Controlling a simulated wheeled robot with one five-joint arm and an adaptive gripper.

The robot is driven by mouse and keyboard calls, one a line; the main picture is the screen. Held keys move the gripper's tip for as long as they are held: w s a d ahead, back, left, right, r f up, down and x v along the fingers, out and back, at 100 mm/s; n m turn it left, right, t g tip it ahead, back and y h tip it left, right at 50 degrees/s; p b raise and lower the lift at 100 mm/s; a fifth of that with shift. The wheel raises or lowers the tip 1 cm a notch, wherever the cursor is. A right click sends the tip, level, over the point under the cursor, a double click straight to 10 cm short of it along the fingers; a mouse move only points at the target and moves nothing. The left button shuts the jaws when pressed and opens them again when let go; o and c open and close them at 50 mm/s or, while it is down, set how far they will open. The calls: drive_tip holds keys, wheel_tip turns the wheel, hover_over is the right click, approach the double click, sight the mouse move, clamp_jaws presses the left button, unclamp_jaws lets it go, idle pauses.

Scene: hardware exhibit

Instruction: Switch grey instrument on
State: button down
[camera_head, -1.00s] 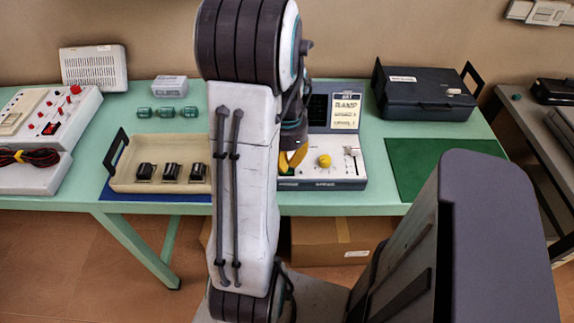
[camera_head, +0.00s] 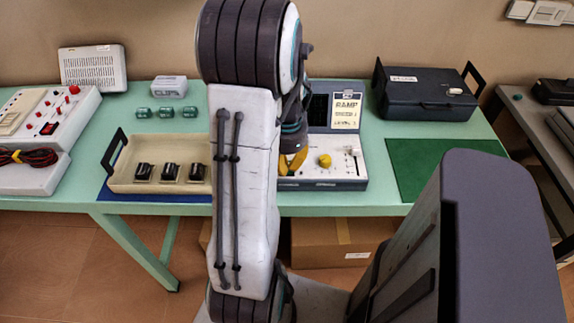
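The grey instrument (camera_head: 335,178) stands at the front of the green table, right of my arm. It has a light sloping panel with a yellow knob (camera_head: 325,160), a slider (camera_head: 353,152) at the right, and an upright back with a dark display and a card reading "RAMP". My gripper (camera_head: 292,163) has yellow fingers pointing down at the left part of the panel. My arm hides much of that left side, and whether the fingertips touch the panel cannot be told. The finger gap is too small and covered to judge.
A beige tray (camera_head: 118,172) with black switches lies left of my arm. A red-knobbed device (camera_head: 60,105) is at far left. A dark case (camera_head: 425,100) stands at back right, behind a bare green mat (camera_head: 430,165). A cardboard box (camera_head: 335,240) is under the table.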

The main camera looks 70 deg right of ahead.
drive_tip(key=shift+f, duration=0.2)
drive_tip(key=shift+r+p, duration=2.75)
drive_tip(key=shift+r, duration=0.8)
